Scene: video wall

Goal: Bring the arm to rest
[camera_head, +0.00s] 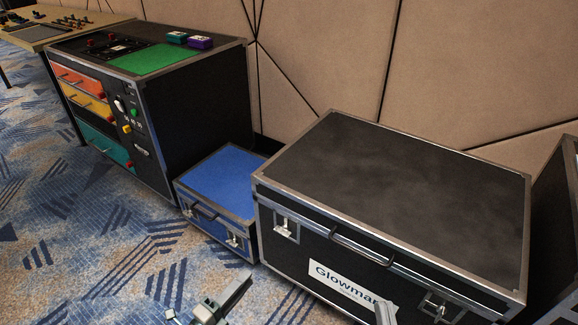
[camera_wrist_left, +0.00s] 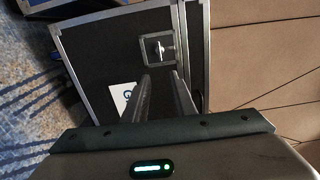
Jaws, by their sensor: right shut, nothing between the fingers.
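My left gripper (camera_head: 208,300) is low in the head view, in front of the blue case and over the carpet. In the left wrist view its two dark fingers (camera_wrist_left: 163,92) stand apart with nothing between them, and a black case with a latch lies beyond them. Of my right gripper (camera_head: 386,312) only a grey tip shows at the bottom edge, in front of the large black case (camera_head: 400,180). It looks shut and empty. Most of both arms is out of view.
A small blue case (camera_head: 222,184) stands between the large case and a black cabinet (camera_head: 195,115) with coloured drawers. A table (camera_head: 70,32) with small parts is at far left. Another dark case (camera_head: 565,210) is at the right edge. Open carpet (camera_head: 70,240) lies at left.

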